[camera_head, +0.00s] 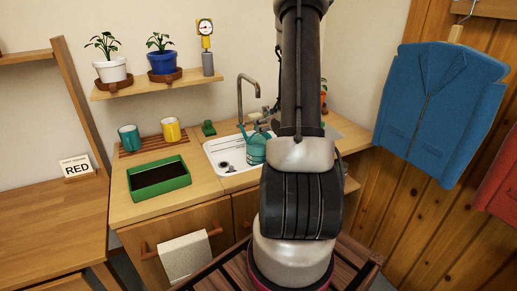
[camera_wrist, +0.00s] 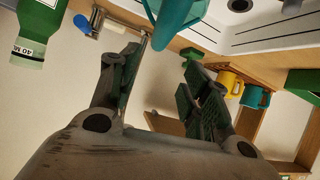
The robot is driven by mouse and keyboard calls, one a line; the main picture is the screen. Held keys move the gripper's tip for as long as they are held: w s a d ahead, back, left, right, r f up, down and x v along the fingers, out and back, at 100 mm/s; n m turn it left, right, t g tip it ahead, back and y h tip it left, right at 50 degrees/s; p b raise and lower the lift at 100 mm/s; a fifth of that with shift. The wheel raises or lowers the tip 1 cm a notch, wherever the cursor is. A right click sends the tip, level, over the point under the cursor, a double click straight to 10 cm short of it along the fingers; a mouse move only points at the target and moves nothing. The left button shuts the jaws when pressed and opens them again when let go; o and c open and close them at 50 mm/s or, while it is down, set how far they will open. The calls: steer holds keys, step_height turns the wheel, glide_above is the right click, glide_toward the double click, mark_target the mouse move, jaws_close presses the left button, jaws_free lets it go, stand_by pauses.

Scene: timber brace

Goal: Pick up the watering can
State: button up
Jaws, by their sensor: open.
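The teal watering can (camera_head: 254,149) stands at the sink in the head view, partly hidden behind my arm. In the wrist view, part of a teal body (camera_wrist: 174,18) shows at the top edge, beyond the fingertips and cut off by the frame. My gripper (camera_wrist: 160,65) is open, with its two fingers spread and nothing between them. The can is apart from the fingers in the wrist view. In the head view my arm hides most of the gripper, so its exact distance from the can is unclear.
The white sink (camera_head: 225,156) has a tall tap (camera_head: 240,100) behind the can. A green tray (camera_head: 159,178), teal mug (camera_head: 129,138) and yellow mug (camera_head: 171,130) stand left. A green bottle (camera_wrist: 38,30) is near the gripper in the wrist view. A plant shelf (camera_head: 130,91) hangs above.

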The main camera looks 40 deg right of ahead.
steer(key=shift+s+d+f+m+t, duration=0.15)
steer(key=shift+s+d+f+t, duration=0.1)
steer(key=shift+f, duration=0.35)
steer(key=shift+s+d+f+m+t, duration=0.15)
steer(key=shift+s+f+t, duration=0.1)
steer(key=shift+f, duration=0.3)
steer(key=shift+w+f, duration=0.15)
steer(key=shift+w, duration=0.05)
steer(key=x, duration=0.7)
steer(key=shift+w+f, duration=0.1)
steer(key=shift+w, duration=0.05)
steer(key=shift+c, duration=0.3)
jaws_close()
